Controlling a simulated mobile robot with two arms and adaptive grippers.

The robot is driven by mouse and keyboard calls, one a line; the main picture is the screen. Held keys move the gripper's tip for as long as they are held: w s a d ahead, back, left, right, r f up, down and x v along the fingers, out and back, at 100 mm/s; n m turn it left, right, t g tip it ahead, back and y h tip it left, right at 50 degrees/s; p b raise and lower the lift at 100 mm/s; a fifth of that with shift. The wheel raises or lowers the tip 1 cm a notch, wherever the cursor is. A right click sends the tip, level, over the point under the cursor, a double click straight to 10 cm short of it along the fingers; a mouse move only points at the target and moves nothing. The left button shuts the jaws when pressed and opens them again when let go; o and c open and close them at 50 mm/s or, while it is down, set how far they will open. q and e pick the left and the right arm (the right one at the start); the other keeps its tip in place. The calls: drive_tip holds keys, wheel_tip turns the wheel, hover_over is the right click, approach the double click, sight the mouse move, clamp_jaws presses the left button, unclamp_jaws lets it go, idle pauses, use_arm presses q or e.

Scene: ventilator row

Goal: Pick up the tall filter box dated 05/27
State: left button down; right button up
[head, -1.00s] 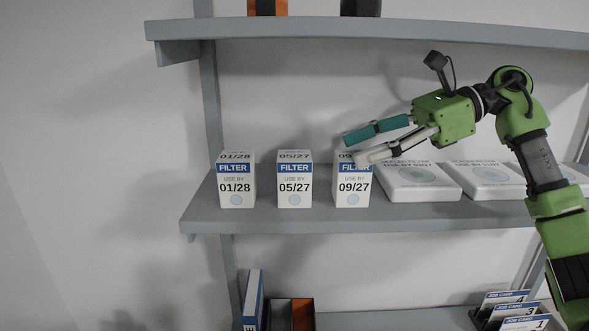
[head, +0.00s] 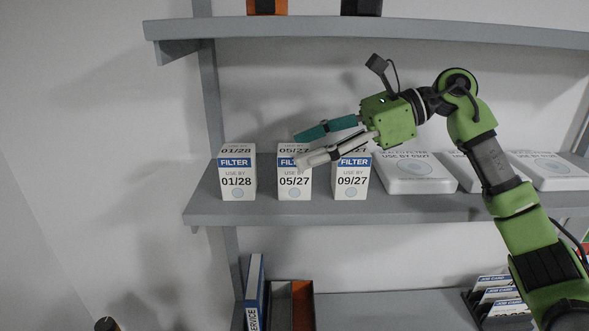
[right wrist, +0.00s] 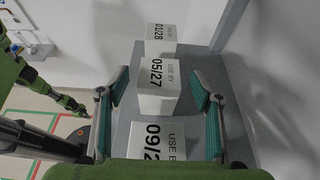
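The tall white filter box dated 05/27 (head: 295,185) stands upright on the middle shelf, between similar boxes dated 01/28 (head: 237,182) and 09/27 (head: 352,183). My right gripper (head: 300,149) is open and empty, its fingers pointing left and partly covering the top of the 05/27 box in the head view. In the right wrist view, the 05/27 box (right wrist: 158,88) shows between the spread fingertips (right wrist: 160,77); contact cannot be told. The 09/27 box (right wrist: 157,140) is nearer the palm. A green arm of mine shows at the left there; its gripper is too small to read.
Flat white filter boxes (head: 418,172) lie right of the tall boxes on the shelf (head: 330,210). Another shelf (head: 350,34) runs above. Below are a blue-and-white binder (head: 253,290) and job cards (head: 497,294). The shelf's left end is bare.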

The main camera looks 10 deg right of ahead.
drive_tip(key=c, duration=1.2)
drive_tip(key=shift+r, duration=0.1)
